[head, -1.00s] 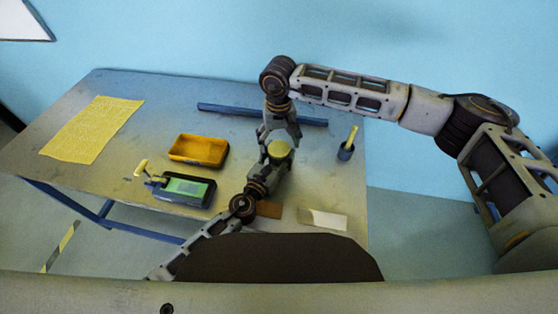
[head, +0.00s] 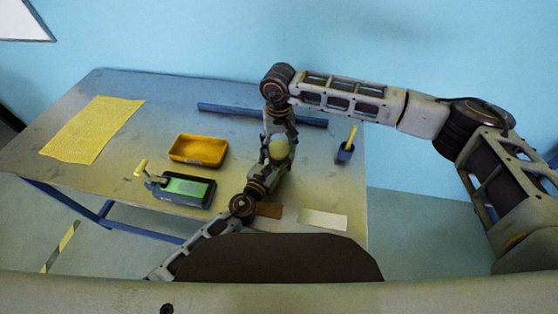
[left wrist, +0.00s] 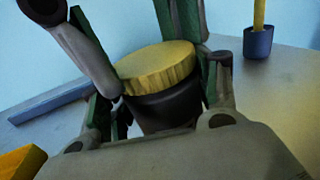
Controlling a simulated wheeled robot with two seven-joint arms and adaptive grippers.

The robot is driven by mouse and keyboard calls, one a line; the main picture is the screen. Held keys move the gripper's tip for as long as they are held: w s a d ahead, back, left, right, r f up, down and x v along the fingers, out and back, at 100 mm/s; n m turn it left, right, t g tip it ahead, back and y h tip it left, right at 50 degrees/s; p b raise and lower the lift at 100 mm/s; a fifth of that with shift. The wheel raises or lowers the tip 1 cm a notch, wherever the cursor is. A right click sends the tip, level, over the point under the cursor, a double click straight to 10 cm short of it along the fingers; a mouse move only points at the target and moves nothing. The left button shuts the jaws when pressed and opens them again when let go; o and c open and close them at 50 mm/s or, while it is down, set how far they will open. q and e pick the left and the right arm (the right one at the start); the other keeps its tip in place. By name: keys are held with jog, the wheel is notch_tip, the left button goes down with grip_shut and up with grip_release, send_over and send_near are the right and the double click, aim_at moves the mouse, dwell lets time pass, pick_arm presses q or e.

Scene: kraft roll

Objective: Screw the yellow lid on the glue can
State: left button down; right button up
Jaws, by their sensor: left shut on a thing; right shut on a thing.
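The yellow lid (head: 279,150) shows between my two grippers in the head view. In the left wrist view the ribbed yellow lid (left wrist: 158,68) sits on top of the dark glue can (left wrist: 166,108); how far its thread is engaged cannot be seen. My left gripper (head: 270,168), coming from below left, is shut on the can, with its fingers on both sides. My right gripper (head: 279,142) reaches down from above and is shut on the lid, its fingers on opposite sides of the rim. In the head view the can is mostly hidden.
A dark blue cup (head: 344,153) with a yellow stick stands to the right. A yellow tray (head: 198,150), a green-topped black device (head: 186,188), a yellow sheet (head: 90,130) and a blue bar (head: 240,112) lie on the table. Brown and pale pieces (head: 322,219) lie near the front edge.

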jog(key=shift+m, duration=1.6)
jog(key=o, duration=1.1)
jog(key=shift+r, duration=2.25)
jog(key=shift+r, duration=0.1)
jog(key=shift+c, duration=0.3)
